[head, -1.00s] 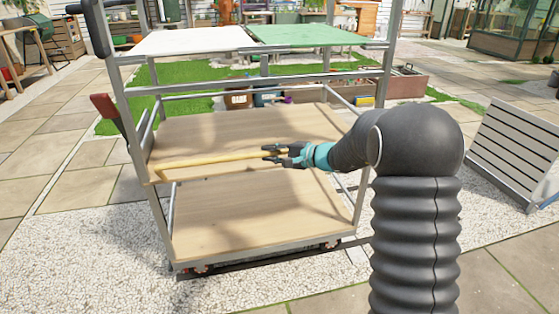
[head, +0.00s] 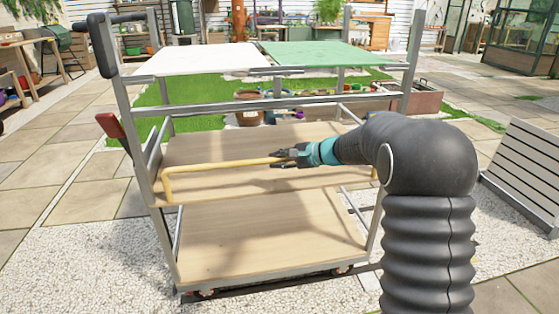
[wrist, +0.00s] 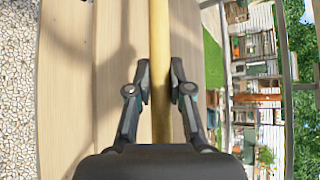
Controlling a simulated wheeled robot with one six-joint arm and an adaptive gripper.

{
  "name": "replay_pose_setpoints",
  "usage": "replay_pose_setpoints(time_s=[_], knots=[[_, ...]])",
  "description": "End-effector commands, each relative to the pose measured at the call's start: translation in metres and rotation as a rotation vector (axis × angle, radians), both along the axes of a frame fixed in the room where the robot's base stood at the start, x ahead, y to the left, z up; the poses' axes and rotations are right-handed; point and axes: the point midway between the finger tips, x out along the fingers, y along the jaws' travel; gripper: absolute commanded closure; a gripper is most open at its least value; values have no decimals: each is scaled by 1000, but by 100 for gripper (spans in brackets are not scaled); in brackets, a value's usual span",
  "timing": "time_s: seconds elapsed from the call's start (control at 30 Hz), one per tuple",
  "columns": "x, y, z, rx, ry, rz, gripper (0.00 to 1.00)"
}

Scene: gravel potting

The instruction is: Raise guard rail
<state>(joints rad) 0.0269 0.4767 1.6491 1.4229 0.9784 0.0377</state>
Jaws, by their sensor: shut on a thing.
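The guard rail is a yellow bar (head: 225,164) along the front of the trolley's upper wooden shelf. Its bent left leg comes down to the shelf's front edge, and the bar stands a little above that edge. My gripper (head: 285,157) is shut on the bar near its middle. In the wrist view the rail (wrist: 160,50) runs between the two fingers of my gripper (wrist: 160,88). My forearm hides much of the rail's right part; a small yellow piece shows at the far right.
The trolley has a grey metal frame (head: 123,105), an upper shelf (head: 220,148) and a lower shelf (head: 265,235). A white panel (head: 195,58) and a green panel (head: 325,56) lie behind it. A slatted grey panel (head: 525,170) stands at the right.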

Motion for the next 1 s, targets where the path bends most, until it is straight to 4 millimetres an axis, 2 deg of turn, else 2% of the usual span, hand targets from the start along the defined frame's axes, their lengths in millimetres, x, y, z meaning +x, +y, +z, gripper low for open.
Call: replay_pose_setpoints(time_s=[0.57, 0.6, 0.7, 1.0], knots=[[1, 1, 3, 3, -7, -4, 100], [1, 1, 4, 3, -8, -5, 76], [1, 1, 3, 3, -7, -4, 55], [0, -2, 2, 1, -4, -4, 55]])
